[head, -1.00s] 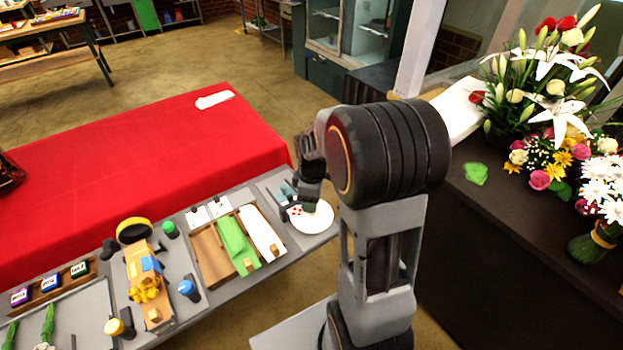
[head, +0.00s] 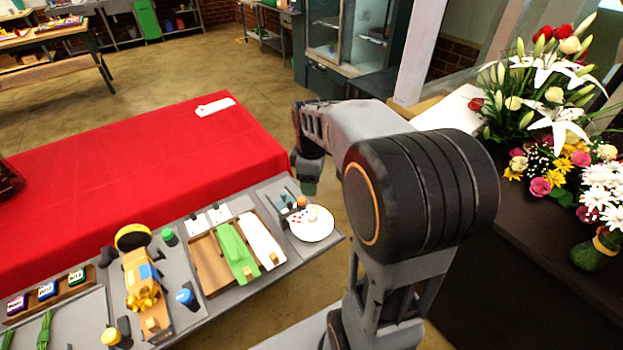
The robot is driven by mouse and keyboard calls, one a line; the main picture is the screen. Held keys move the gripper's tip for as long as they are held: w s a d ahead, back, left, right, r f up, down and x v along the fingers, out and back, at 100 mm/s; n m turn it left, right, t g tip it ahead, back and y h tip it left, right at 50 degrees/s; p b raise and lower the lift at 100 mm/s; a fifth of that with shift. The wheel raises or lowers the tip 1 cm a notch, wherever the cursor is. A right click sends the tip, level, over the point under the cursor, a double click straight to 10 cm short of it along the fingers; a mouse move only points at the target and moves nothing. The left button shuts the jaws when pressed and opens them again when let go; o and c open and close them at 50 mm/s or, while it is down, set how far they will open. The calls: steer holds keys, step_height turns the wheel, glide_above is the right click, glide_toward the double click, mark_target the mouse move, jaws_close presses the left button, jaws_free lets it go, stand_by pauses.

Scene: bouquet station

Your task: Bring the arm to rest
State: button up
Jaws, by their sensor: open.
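My arm rises at the right of the head view and bends over toward the upper left. My gripper (head: 308,186) hangs at the end of the dark wrist, small in the view, above the far right end of the grey work table (head: 318,254). It is open, and I see nothing held in it. Its fingertips are partly hidden by the wrist. A round white plate (head: 316,229) with small red and blue spots lies on the table below it.
A tray with brown, green and white wraps (head: 236,248) lies left of the plate. A red-covered table (head: 130,185) stands behind. Flower bouquets (head: 545,90) stand on a dark counter (head: 480,280) at the right. Open floor (head: 210,70) lies beyond the red table.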

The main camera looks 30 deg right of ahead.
steer(key=s+a+r+m+t, duration=0.2)
steer(key=s+a+m+t, duration=0.2)
steer(key=s+a+m, duration=0.4)
steer(key=shift+s+r+m, duration=0.2)
steer(key=shift+s+m, duration=1)
steer(key=shift+s, duration=0.05)
